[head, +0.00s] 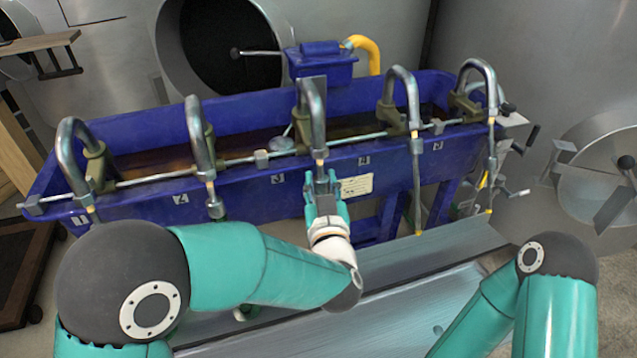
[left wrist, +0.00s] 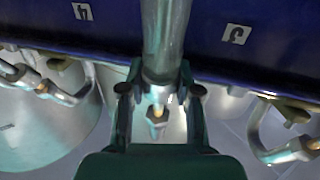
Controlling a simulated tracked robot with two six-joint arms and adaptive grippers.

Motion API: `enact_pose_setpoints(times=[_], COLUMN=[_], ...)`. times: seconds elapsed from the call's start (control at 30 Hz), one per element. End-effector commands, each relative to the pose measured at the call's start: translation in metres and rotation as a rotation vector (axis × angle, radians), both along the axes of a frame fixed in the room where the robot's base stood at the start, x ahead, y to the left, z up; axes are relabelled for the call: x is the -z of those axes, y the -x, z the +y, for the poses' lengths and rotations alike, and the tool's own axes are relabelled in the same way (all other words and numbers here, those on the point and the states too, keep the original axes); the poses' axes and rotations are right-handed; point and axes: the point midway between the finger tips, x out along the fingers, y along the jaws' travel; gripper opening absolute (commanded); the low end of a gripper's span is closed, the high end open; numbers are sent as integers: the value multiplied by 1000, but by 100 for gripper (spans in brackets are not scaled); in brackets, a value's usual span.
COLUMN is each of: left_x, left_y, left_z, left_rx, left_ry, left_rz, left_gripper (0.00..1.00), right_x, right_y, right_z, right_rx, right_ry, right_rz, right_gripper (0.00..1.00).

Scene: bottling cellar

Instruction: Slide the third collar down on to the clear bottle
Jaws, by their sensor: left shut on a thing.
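My left gripper (head: 322,183) is at the third spout (head: 318,115) of the blue filler trough. In the left wrist view the fingers (left wrist: 161,82) close from both sides around a grey upright cylinder (left wrist: 165,40), which I take for the third collar. A small nozzle block (left wrist: 157,120) with a yellow piece lines up with it. The fingers hide much of the grip in the head view. I cannot make out the clear bottle. My right arm shows at the lower right of the head view, but its gripper is out of view.
The blue trough (head: 255,190) carries several curved spouts along a steel rail (head: 240,161). Neighbouring spouts two (head: 196,125) and four (head: 409,90) stand on either side of my left gripper. A grey metal bench (head: 410,282) lies in front, with bare room to the right.

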Motion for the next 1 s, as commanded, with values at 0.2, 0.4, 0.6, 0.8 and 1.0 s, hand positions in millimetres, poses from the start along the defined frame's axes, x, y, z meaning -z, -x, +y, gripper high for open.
enact_pose_setpoints(times=[0.2,0.4,0.6,0.8,1.0], left_x=[2,1,1,1,2], left_y=[0,0,2,24,56], left_z=[0,0,0,-3,-6], left_rx=[1,0,1,4,4], left_ry=[-2,-2,-2,-2,-2], left_rz=[5,3,3,4,4], left_gripper=[51,59,59,59,59], right_x=[-1,-1,-1,-1,-1], right_y=[0,0,0,0,0], right_z=[0,0,0,0,0], right_rx=[0,0,0,0,0], right_ry=[0,0,0,0,0], right_rz=[0,0,-1,0,0], right_gripper=[0,0,0,0,0])
